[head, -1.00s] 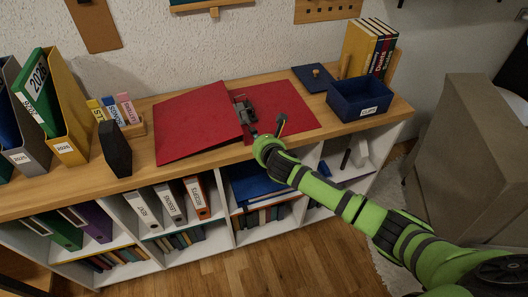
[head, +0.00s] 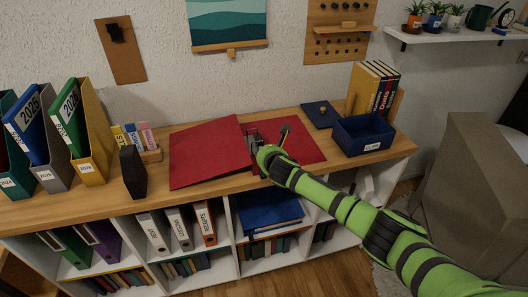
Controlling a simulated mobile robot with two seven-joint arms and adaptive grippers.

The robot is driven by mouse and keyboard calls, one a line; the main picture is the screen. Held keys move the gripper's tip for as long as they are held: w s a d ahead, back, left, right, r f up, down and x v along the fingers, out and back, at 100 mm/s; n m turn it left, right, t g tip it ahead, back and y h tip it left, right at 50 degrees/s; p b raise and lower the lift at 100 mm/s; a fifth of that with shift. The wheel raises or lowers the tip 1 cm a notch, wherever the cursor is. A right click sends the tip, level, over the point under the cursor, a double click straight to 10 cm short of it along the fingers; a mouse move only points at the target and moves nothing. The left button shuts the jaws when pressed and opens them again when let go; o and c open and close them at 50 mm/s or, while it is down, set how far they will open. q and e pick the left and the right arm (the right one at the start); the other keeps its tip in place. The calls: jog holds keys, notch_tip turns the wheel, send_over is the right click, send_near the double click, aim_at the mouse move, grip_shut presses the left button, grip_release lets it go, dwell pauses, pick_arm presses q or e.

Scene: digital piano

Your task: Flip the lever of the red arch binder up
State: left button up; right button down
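The red arch binder (head: 212,150) lies open on the wooden top of the shelf unit, its left cover raised at a slant. Its metal lever mechanism (head: 253,137) shows in the gap between the covers, partly hidden by my arm. My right gripper (head: 268,148) is at the end of the green arm that comes in from the right. It is over the binder, right beside the mechanism. Its fingers are mostly hidden, so I cannot tell whether they are open or touch the lever. My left gripper is not in view.
A blue box (head: 364,135) and upright books (head: 373,90) stand right of the binder. A black block (head: 133,171), a small wooden holder (head: 148,155) and magazine files (head: 92,130) stand to the left. Shelves (head: 268,215) with binders lie below. The wall is close behind.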

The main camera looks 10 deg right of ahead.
pick_arm(q)
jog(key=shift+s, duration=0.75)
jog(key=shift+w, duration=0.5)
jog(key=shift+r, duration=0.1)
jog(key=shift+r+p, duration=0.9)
jog(key=shift+p, duration=0.1)
pick_arm(e)
jog(key=shift+r, duration=0.8)
